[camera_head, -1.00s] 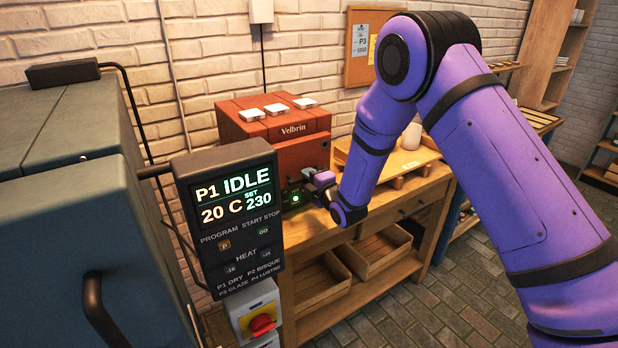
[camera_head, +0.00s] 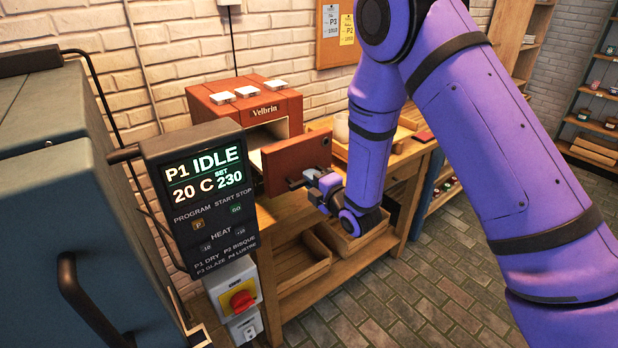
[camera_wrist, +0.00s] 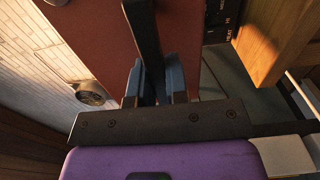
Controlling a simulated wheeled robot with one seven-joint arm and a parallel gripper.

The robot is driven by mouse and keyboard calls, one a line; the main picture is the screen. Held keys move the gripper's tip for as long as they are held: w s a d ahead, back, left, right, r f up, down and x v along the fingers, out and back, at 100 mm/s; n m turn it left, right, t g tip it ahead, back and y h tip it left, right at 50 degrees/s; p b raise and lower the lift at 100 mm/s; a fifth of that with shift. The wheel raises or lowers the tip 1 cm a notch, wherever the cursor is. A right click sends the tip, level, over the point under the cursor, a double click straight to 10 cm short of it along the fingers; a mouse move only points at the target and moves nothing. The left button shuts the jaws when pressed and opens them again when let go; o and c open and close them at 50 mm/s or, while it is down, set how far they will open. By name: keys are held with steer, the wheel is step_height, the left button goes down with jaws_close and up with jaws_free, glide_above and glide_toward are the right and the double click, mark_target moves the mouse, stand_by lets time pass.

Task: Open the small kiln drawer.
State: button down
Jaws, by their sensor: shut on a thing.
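The small kiln (camera_head: 245,98) is a red-brown box with the name Velbrin on it, on a wooden bench in the head view. Its drawer front (camera_head: 300,155) stands out from the body, and a pale inside shows behind it. The front also fills much of the upper wrist view (camera_wrist: 95,40). My gripper (camera_head: 312,182) is at the dark handle low on this front. In the wrist view my blue fingers (camera_wrist: 160,85) are on both sides of the dark handle bar (camera_wrist: 145,35) and shut on it. The drawer's floor is hidden behind the front.
A control box (camera_head: 205,195) reading P1 IDLE stands close at the left, before the large blue-grey kiln (camera_head: 50,230). A wooden board with a white vessel (camera_head: 341,127) is on the bench right of the small kiln. Open floor (camera_head: 420,290) lies in front.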

steer(key=c, duration=1.1)
jaws_free()
steer(key=v, duration=1.1)
steer(key=shift+w, duration=0.1)
